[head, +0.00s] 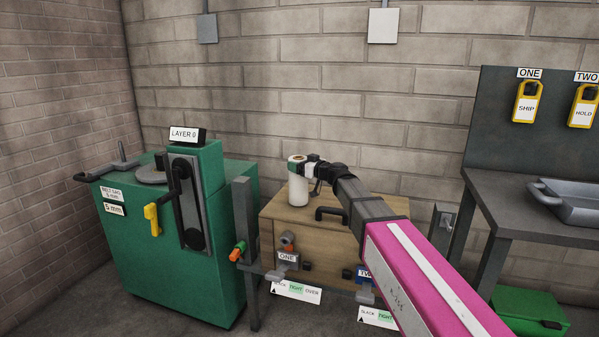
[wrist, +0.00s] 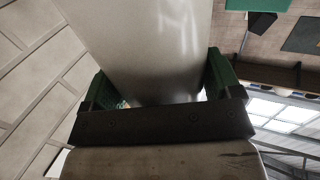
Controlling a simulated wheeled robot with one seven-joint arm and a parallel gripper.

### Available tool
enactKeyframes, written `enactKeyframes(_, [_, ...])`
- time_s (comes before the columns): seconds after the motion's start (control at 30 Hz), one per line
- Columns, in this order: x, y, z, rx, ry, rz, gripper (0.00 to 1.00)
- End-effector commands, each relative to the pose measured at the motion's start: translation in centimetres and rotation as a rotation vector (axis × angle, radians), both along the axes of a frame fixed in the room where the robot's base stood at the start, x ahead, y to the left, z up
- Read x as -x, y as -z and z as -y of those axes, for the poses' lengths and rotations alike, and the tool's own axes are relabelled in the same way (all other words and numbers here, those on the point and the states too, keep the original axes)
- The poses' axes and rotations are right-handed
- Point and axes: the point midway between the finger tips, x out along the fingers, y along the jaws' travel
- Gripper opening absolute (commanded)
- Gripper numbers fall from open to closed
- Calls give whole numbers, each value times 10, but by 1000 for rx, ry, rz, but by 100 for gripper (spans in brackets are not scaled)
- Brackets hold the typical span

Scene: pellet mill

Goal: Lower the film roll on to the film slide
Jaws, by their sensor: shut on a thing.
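The film roll (head: 298,188) is a white upright cylinder with a brown core showing at its top. In the head view it appears above or in front of the wooden crate (head: 312,235); I cannot tell whether its lower end touches anything. My gripper (head: 303,163) is shut on the roll near its top. In the wrist view the roll (wrist: 150,45) fills the space between the green fingers of my gripper (wrist: 162,80).
A green machine (head: 165,250) labelled LAYER 0 stands at the left. The crate has a black handle (head: 330,213), with ONE (head: 287,257) and TWO fittings in front. A grey bench (head: 500,205) with a tray (head: 570,200) is at the right. A brick wall is behind.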

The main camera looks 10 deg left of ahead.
Motion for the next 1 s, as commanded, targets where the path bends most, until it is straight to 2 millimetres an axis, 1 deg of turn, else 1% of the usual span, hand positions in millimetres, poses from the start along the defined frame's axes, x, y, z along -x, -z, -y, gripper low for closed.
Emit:
enactKeyframes(0.17, [0,-16,0,-3,0,1,11])
enactKeyframes(0.33, [0,-40,0,-2,0,2,11])
enactKeyframes(0.37, [5,-44,1,-2,0,3,11])
enactKeyframes(0.4, [16,-47,2,-2,-1,2,11])
enactKeyframes(0.7, [73,-80,5,-2,-1,2,11])
enactKeyframes(0.9, [100,-97,6,-2,0,1,11])
enactKeyframes(1.0, [109,-103,6,-2,0,1,11])
